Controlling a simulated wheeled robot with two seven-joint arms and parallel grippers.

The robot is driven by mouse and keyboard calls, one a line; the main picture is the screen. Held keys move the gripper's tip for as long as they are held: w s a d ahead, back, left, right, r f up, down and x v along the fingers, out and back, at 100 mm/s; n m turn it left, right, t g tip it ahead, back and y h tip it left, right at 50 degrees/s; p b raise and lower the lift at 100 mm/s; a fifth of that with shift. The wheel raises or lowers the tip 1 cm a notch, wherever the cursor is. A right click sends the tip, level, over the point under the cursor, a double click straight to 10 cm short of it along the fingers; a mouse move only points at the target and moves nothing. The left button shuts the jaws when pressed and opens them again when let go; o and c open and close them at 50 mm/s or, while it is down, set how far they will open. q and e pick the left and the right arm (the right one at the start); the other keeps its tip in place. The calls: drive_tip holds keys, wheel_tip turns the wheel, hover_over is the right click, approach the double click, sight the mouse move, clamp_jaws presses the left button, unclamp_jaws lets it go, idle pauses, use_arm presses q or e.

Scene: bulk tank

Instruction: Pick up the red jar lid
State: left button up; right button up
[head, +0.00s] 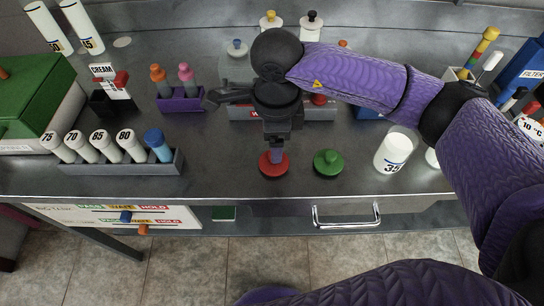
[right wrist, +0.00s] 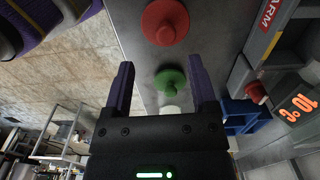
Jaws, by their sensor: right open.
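The red jar lid (head: 273,168), a round disc with a raised knob, lies on the grey steel counter near its front edge. It also shows at the top of the right wrist view (right wrist: 165,22). My right gripper (head: 277,152) points down at the lid; in the head view its purple finger overlaps the knob and hides part of it. In the right wrist view the gripper (right wrist: 161,63) has its fingers wide apart, with nothing held, and the red lid lies beyond the fingertips. I cannot tell the exact height gap. My left gripper is not in view.
A similar green lid (head: 328,163) lies just right of the red one. A white "35" cylinder (head: 392,153) stands farther right. A grey rack (head: 110,166) of numbered white cylinders is at left. A drawer handle (head: 346,216) is below the counter edge. Counter left of the red lid is clear.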

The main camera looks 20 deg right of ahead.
drive_tip(key=f, duration=0.1)
drive_tip(key=f+b, duration=0.1)
drive_tip(key=f, duration=0.3)
drive_tip(key=shift+w, duration=0.35)
drive_tip(key=shift+f, duration=0.35)
drive_tip(key=shift+r, duration=0.1)
drive_tip(key=c, duration=0.5)
clamp_jaws()
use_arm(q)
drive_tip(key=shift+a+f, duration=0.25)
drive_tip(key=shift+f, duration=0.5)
use_arm(e)
drive_tip(key=shift+r, duration=0.1)
